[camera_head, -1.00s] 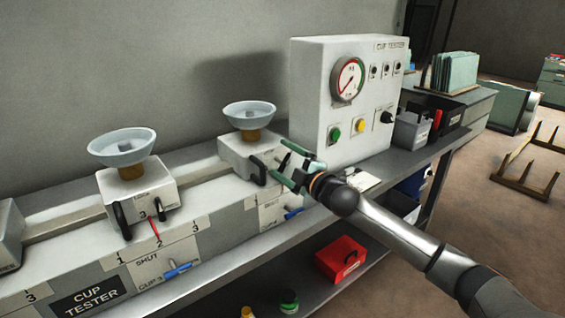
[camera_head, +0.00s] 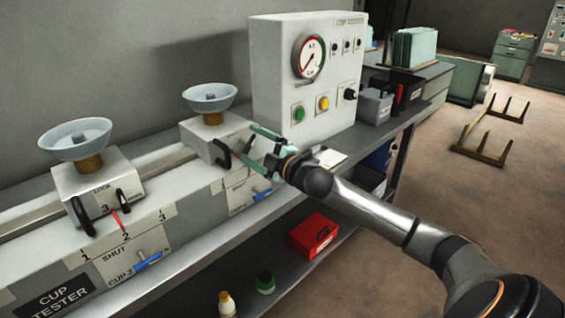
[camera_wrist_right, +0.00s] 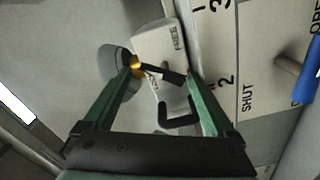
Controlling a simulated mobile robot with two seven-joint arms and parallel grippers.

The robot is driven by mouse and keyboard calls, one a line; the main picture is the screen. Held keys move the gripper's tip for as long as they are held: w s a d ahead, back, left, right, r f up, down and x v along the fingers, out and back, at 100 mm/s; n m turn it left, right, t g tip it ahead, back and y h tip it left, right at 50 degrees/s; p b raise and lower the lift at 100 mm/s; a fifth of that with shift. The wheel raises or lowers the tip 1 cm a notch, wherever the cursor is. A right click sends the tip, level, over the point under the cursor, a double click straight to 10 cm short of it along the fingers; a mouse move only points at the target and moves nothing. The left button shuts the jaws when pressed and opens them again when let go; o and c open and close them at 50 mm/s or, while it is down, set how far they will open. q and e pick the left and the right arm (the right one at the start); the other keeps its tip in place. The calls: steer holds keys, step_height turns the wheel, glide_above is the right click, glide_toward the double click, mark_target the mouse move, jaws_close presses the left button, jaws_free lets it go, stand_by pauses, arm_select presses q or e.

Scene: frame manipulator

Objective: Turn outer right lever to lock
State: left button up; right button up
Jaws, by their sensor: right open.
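The right cup block (camera_head: 205,140) is a white block carrying a pale dish (camera_head: 209,97) on a brass stem. Its left black handle (camera_head: 222,152) shows at the front; the right lever is mostly hidden by my gripper in the head view. My right gripper (camera_head: 248,143) has green fingers, open, at the block's right front side. In the right wrist view my gripper (camera_wrist_right: 162,74) has a short black lever (camera_wrist_right: 174,76) between its fingertips; I cannot tell whether they touch it. The U-shaped black handle (camera_wrist_right: 178,118) lies nearer the palm. "FREE" is readable on the block. My left gripper is out of view.
A second cup block (camera_head: 98,185) with dish and black levers stands left on the same rail. The white gauge box (camera_head: 300,75) stands close behind and right of my gripper. Blue lever (camera_head: 262,194) is below. A red box (camera_head: 314,234) and bottles sit on the lower shelf.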

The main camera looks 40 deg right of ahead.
steer(key=shift+s+d+f, duration=0.1)
steer(key=shift+s+f, duration=0.2)
steer(key=shift+s, duration=0.25)
steer(key=s+p, duration=0.1)
steer(key=s, duration=1)
steer(key=shift+d+r+p, duration=0.3)
steer(key=shift+d+p, duration=0.05)
steer(key=shift+p, duration=0.05)
steer(key=shift+p, duration=0.35)
